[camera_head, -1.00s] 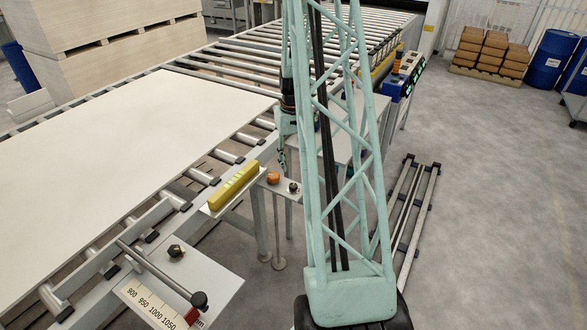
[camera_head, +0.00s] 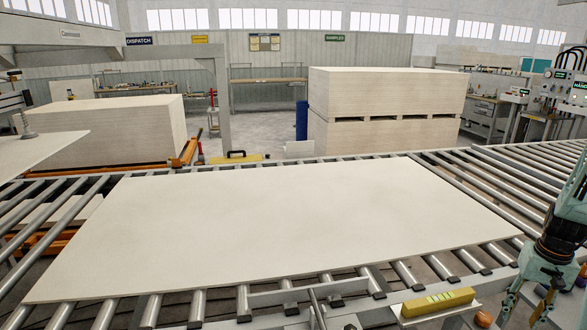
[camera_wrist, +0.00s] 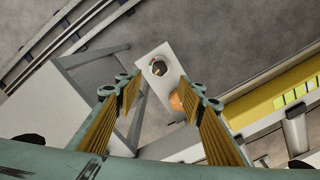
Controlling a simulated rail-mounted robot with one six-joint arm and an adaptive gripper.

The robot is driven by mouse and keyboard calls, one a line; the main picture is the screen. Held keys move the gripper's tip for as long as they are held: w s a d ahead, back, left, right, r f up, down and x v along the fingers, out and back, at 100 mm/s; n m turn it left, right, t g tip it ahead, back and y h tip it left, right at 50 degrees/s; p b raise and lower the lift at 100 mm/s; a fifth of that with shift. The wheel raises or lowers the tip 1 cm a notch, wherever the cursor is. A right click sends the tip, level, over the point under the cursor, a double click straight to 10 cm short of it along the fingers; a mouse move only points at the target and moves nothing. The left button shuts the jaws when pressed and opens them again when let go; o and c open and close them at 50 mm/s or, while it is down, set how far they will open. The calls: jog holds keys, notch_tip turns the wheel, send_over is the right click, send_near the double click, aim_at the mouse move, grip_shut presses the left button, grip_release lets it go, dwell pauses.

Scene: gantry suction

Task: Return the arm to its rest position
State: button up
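My gripper (camera_head: 527,303) hangs at the lower right edge of the head view, pointing down beside the roller conveyor. In the wrist view my gripper (camera_wrist: 158,92) has its two yellow-ribbed fingers spread apart with nothing held between them. Below the fingers is a small white shelf (camera_wrist: 152,103) with a dark round knob (camera_wrist: 158,67) and an orange piece (camera_wrist: 176,102); the right finger partly hides the orange piece. That orange piece (camera_head: 484,318) also shows in the head view, left of the gripper and apart from it. Most of my arm is outside the head view.
A large pale board (camera_head: 270,220) lies flat on the conveyor rollers (camera_head: 560,172). A yellow level (camera_head: 438,302) rests on a ledge at the near edge, left of the gripper. Stacked boards (camera_head: 385,90) stand behind. Grey floor (camera_wrist: 225,40) shows below the gripper.

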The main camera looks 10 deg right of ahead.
jog(key=w+a+r+n+t, duration=0.2)
jog(key=a+r+n, duration=0.2)
jog(key=a+r, duration=2.75)
jog(key=s+a+r+n, duration=0.1)
jog(key=s+a+r, duration=0.35)
jog(key=a, duration=0.25)
jog(key=s+a+r, duration=0.3)
jog(key=s+a, duration=0.2)
jog(key=a, duration=0.3)
jog(key=s+a+r+n+t, duration=0.1)
jog(key=s+a+n+t, duration=0.1)
jog(key=s+a, duration=0.7)
jog(key=shift+s+a+r, duration=0.2)
jog(key=shift+s+r, duration=0.1)
jog(key=shift+s, duration=2.55)
